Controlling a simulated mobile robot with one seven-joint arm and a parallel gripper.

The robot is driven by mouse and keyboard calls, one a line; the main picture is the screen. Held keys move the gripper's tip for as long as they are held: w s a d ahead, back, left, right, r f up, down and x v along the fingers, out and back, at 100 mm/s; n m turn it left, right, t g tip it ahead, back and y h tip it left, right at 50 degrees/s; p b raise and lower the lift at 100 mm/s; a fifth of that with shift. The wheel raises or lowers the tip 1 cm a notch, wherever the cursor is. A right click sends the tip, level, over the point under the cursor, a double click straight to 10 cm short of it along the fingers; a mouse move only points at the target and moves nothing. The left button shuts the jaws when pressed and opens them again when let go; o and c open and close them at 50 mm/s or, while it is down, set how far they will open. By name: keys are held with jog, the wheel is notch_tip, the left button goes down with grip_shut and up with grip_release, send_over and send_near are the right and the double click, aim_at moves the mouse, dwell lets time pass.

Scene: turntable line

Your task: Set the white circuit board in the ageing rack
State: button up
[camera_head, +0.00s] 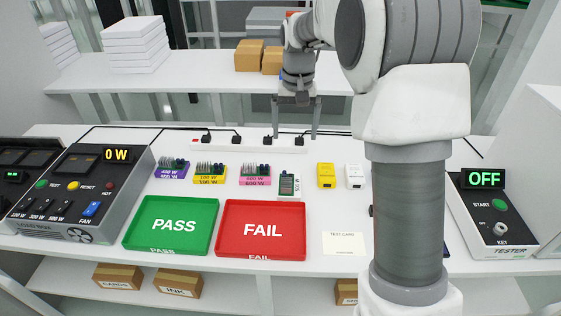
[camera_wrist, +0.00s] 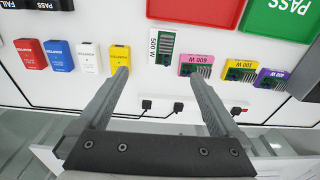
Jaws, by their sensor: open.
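The white circuit board (camera_head: 289,184), a green board on a white base marked 500 W, lies on the white table right of the pink one. In the wrist view the white circuit board (camera_wrist: 164,46) is just beyond the gap between the fingertips. My gripper (camera_head: 296,134) is open and empty above the back of the table, behind the boards. In the wrist view its two fingers (camera_wrist: 160,76) are spread, with only table between them. I cannot make out the ageing rack in either view.
Purple (camera_head: 172,169), yellow (camera_head: 209,173) and pink (camera_head: 255,174) boards stand in a row to the left. Yellow (camera_head: 326,176) and white (camera_head: 355,176) adaptors lie to the right. Green PASS (camera_head: 154,245) and red FAIL (camera_head: 239,249) trays lie in front. Plugs and a cable run along the back.

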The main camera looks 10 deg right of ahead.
notch_tip(320, 180, down, 3)
jog(key=w, duration=0.2)
jog(key=b, duration=0.2)
send_near(289, 181)
jog(key=shift+g, duration=0.3)
jog(key=f, duration=0.4)
jog(key=w+f, duration=0.1)
jog(key=f, duration=0.1)
jog(key=shift+d, duration=0.2)
notch_tip(289, 181, down, 5)
jog(key=shift+s+a+f+b, duration=0.1)
jog(key=shift+s+a+b, duration=0.1)
jog(key=shift+b, duration=0.1)
jog(key=shift+c, duration=0.3)
